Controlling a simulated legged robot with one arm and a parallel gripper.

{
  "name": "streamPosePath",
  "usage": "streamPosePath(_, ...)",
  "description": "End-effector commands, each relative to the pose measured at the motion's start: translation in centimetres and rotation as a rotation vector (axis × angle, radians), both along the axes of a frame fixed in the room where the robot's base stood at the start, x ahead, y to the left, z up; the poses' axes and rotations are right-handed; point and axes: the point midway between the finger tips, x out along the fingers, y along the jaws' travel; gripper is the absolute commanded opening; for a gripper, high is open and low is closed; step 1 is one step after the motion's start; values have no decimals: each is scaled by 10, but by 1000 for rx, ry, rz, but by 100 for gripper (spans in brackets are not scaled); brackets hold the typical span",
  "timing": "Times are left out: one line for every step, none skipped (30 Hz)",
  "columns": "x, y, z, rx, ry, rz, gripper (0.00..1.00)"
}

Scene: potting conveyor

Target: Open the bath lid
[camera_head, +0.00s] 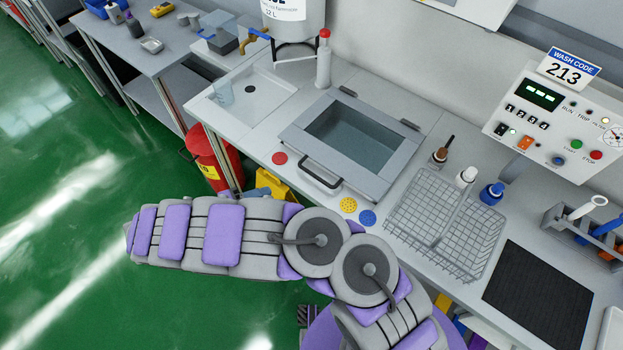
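The bath lid (308,119) is a grey frame around a clear window. It lies flat over the sunken bath in the bench, and it looks shut. Bluish water shows through the window. Two dark hinges sit along its back edge. A dark bar handle (320,173) is on its front edge, toward me. My arm, grey with purple pads, spans the lower middle of the view, in front of the bench. My gripper is not visible; the arm's left end reaches over the green floor, away from the handle.
A wire basket (476,262) stands right of the bath, with small bottles (467,177) behind it. A control panel (556,125) is at the back right, a black mat (537,297) at the front right.

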Motion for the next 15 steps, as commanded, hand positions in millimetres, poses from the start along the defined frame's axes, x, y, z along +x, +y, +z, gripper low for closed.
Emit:
streamPosePath(3, -7, -1, -4, -2, -4, 23)
streamPosePath(5, -11, -1, -5, -1, -3, 23)
streamPosePath(9, -17, -3, -3, 0, -4, 23)
streamPosePath(11, -21, -5, -3, 0, -4, 23)
streamPosePath(14, -27, -6, -4, 1, -4, 23)
streamPosePath(17, -33, -7, -7, 0, -6, 23)
streamPosePath(20, -38, -8, -6, 0, -5, 23)
streamPosePath(23, -42, -9, -4, 0, -4, 23)
streamPosePath(27, -49, -11, -3, 0, -4, 23)
streamPosePath(29, -54, -12, -4, 1, -4, 23)
streamPosePath(32, -60, -13, -7, 1, -6, 23)
streamPosePath(36, -67, -14, -7, 1, -6, 23)
streamPosePath(39, -71, -15, -4, 0, -4, 23)
streamPosePath(42, -76, -17, -2, 0, -5, 23)
streamPosePath(46, -83, -18, -3, 0, -6, 23)
